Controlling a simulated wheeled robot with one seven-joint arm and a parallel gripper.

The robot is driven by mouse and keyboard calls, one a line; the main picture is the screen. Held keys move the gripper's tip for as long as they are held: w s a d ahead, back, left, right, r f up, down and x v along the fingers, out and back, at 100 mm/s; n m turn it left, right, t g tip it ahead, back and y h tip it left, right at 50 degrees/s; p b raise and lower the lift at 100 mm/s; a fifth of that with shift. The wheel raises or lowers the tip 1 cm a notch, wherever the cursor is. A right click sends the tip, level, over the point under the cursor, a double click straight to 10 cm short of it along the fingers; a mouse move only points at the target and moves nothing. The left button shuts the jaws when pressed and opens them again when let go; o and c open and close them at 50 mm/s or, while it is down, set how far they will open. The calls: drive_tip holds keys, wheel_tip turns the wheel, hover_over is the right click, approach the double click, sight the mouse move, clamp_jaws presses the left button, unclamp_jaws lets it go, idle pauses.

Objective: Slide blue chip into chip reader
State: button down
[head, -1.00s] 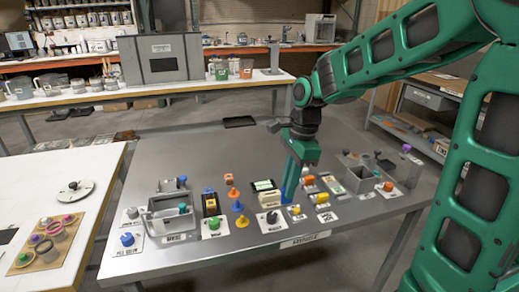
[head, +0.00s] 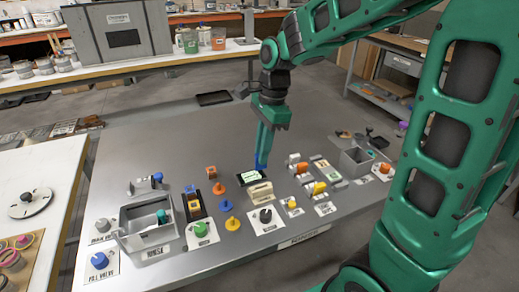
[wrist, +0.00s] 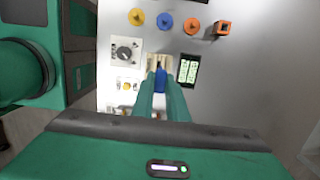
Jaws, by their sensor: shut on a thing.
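My gripper (head: 263,152) is shut on a blue chip (head: 262,161), pointing down. The chip also shows between the fingers in the wrist view (wrist: 160,77). It is held above and behind the beige slotted block (head: 260,191), which also shows beyond the fingertips in the wrist view (wrist: 152,61). Beside the block is a black device with a pale lit screen (head: 249,177), just right of the fingers in the wrist view (wrist: 188,69). Further left stands a black device with an orange and yellow front (head: 193,206). I cannot tell which of these is the chip reader.
Blue (head: 225,206), yellow (head: 232,223) and orange (head: 219,188) pegs stand left of the block. A black knob (head: 265,215) is in front. Several orange and yellow fittings (head: 303,174) lie to the right. A grey bin (head: 150,222) is at left.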

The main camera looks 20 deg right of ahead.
sight(262, 167)
drive_tip(key=shift+f, duration=2.85)
drive_tip(key=shift+s+f, duration=0.1)
drive_tip(key=shift+f, duration=1.95)
drive_tip(key=c, duration=1.7)
unclamp_jaws()
drive_tip(key=shift+o, duration=0.2)
